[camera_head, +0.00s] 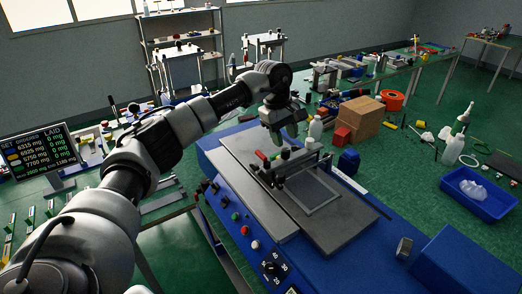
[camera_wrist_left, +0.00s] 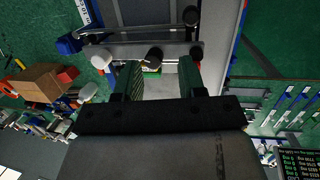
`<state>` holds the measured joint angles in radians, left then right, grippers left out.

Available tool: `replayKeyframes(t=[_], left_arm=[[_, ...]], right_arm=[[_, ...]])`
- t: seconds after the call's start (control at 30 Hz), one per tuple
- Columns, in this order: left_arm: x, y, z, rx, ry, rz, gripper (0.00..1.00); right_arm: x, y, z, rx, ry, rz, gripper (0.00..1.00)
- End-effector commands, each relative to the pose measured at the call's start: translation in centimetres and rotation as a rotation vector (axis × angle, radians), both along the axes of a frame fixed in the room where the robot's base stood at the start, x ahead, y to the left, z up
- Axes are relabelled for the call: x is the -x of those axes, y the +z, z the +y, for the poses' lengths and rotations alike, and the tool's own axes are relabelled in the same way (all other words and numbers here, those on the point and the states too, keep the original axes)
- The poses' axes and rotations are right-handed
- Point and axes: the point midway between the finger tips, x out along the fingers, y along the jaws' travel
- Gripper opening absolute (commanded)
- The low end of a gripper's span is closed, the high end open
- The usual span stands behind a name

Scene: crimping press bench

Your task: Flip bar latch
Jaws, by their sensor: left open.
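The bar latch (camera_head: 290,166) is a grey metal bar with a red-tipped lever, mounted across the grey plate of the blue press (camera_head: 245,205). In the left wrist view the bar (camera_wrist_left: 110,53) runs across the picture above my fingertips, with a dark round knob (camera_wrist_left: 154,56) near the gap between them. My left gripper (camera_head: 284,139) is just above and behind the latch, pointing down. In the left wrist view its two green-padded fingers (camera_wrist_left: 161,75) stand apart with nothing clearly held. Whether they touch the latch cannot be told. My right gripper is not in view.
A cardboard box (camera_head: 361,117), a red block (camera_head: 341,136) and a white bottle (camera_head: 315,128) stand behind the press. A blue tray (camera_head: 483,207) lies at the right. Knobs and buttons (camera_head: 255,244) line the press's front. A display (camera_head: 40,151) stands at the left.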

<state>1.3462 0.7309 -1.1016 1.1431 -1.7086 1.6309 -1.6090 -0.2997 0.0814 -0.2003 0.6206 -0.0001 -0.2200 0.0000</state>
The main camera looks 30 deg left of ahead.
Motion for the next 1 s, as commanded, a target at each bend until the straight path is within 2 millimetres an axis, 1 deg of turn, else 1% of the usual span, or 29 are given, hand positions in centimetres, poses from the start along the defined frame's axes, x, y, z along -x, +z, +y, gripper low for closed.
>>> replayKeyframes(t=[0.03,0.1,0.2,0.27,0.37,0.7,0.8,0.9,1.0], left_arm=[[0.2,1.4,2.3,-0.068,0.004,0.021,0.40],[0.8,2.6,4.6,-0.137,0.006,0.056,0.40],[1.3,3.4,6.3,-0.186,0.008,0.086,0.40],[1.5,3.3,6.6,-0.197,0.009,0.095,0.40],[1.5,2.2,6.7,-0.199,0.007,0.098,0.40],[1.6,-4.1,6.5,-0.195,0.008,0.098,0.40],[1.5,-5.5,6.5,-0.194,0.008,0.096,0.40],[1.5,-6.4,6.5,-0.194,0.008,0.095,0.40],[1.5,-7.0,6.5,-0.195,0.008,0.094,0.40]], right_arm=[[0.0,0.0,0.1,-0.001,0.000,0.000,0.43],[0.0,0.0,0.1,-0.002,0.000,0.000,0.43],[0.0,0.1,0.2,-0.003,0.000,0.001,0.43],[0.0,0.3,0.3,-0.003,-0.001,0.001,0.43],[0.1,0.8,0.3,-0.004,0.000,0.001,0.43],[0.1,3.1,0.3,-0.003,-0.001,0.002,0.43],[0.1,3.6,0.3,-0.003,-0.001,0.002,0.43],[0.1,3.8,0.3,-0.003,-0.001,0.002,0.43],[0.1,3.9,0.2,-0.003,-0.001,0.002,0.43]])
